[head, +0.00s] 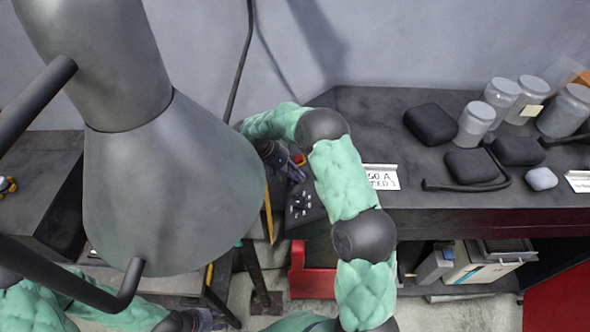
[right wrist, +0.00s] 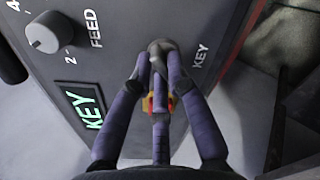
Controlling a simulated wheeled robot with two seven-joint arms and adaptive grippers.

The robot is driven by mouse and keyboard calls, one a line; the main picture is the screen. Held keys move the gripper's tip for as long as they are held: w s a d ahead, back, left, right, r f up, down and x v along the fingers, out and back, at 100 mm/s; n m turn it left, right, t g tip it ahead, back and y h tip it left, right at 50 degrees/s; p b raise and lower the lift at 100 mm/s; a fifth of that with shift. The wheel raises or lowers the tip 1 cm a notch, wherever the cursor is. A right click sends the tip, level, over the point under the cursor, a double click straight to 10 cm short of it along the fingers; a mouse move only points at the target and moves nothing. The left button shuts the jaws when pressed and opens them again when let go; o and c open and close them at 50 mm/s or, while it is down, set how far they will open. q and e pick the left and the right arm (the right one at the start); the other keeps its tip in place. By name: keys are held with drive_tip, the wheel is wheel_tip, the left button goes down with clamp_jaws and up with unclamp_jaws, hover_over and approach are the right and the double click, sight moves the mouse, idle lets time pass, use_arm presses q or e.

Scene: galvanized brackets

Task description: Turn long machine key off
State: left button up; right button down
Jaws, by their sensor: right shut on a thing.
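In the right wrist view, the grey machine panel (right wrist: 95,75) carries a round key switch (right wrist: 160,45) beside a printed KEY label. My right gripper (right wrist: 160,62) is shut on the key at that switch; its fingers hide most of the key, so I cannot tell its angle. A green KEY sign (right wrist: 86,107) appears lit on the panel.
A FEED knob (right wrist: 43,38) is at the panel's upper left. A red and yellow part (right wrist: 150,103) shows between my fingers. The bench (head: 385,115) holds jars (head: 475,122) and black pouches (head: 430,124).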

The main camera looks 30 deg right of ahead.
drive_tip(key=n+p, duration=0.2)
drive_tip(key=n, duration=0.3)
drive_tip(key=shift+w+n, duration=0.1)
drive_tip(key=shift+n, duration=0.2)
drive_tip(key=shift+w+n+p, duration=0.1)
drive_tip(key=shift+n+p, duration=0.7)
drive_tip(key=shift+n, duration=1.5)
drive_tip(key=shift+a+f, duration=0.1)
drive_tip(key=c, duration=1.2)
unclamp_jaws()
drive_tip(key=v, duration=1.2)
